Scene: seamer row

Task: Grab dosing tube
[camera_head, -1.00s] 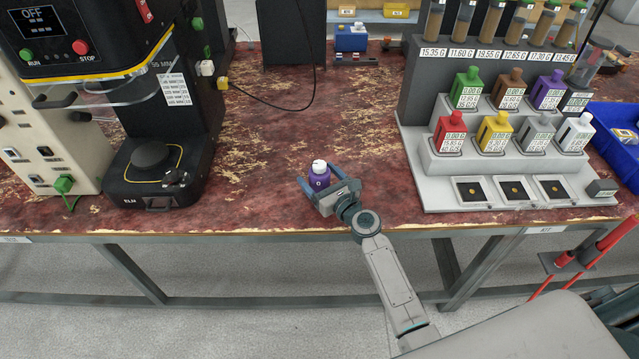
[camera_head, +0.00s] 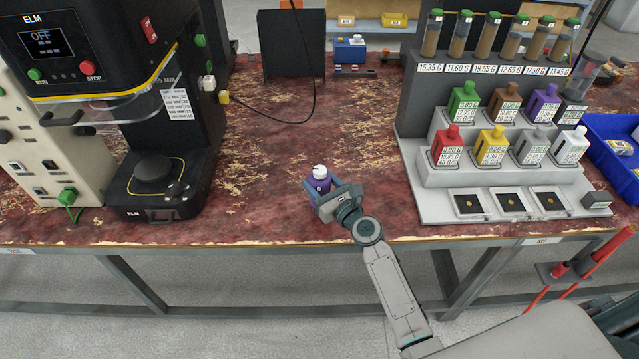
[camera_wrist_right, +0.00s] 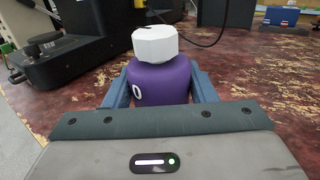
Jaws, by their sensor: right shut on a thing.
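My right gripper (camera_head: 322,195) is shut around a small purple bottle (camera_head: 319,182) with a white cap, near the table's front edge. In the right wrist view the purple bottle (camera_wrist_right: 160,82) stands upright between the blue fingers (camera_wrist_right: 162,88), which lie along its two sides. Several tubes with green caps and brown contents (camera_head: 471,40) stand in the top row of the grey rack at the right, far from my gripper. A clear, tilted tube-like vessel (camera_head: 580,75) stands at the rack's right end. My left gripper is not in view.
The grey stepped rack (camera_head: 436,205) also holds several coloured bottles and small trays. A black machine (camera_head: 195,100) stands at the left, and a blue bin (camera_head: 610,165) at the far right. A black cable hangs over the table behind the bottle. The middle of the red table (camera_head: 270,160) is clear.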

